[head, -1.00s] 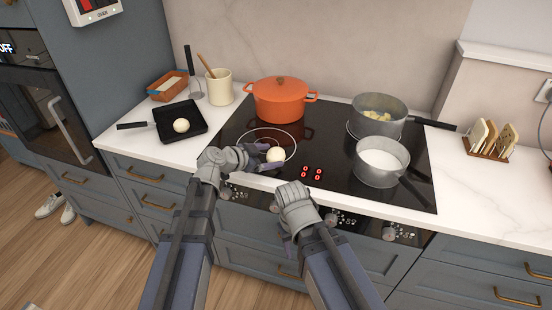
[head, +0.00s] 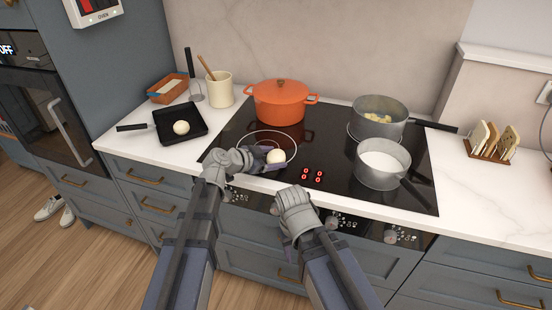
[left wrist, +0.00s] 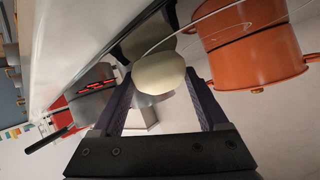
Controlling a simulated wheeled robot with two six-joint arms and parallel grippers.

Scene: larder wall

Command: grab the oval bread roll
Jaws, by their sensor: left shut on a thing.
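The oval bread roll (head: 276,156) is pale cream and sits at the front left of the black hob, by the ringed cooking zone. In the left wrist view the roll (left wrist: 160,72) fills the gap between the two dark fingers. My left gripper (head: 266,160) is shut on it, coming from the left; in the left wrist view its fingers (left wrist: 158,88) touch both sides. I cannot tell whether the roll is clear of the hob. My right gripper (head: 293,208) hangs in front of the counter edge, apart from the roll; its fingers are hidden.
An orange pot (head: 280,101) stands behind the roll. Two grey saucepans (head: 383,164) (head: 379,117) stand on the right of the hob. A black square pan (head: 195,132) with a pale round item (head: 181,127) is at left. A toast rack (head: 490,153) stands at right. The right-hand counter is mostly clear.

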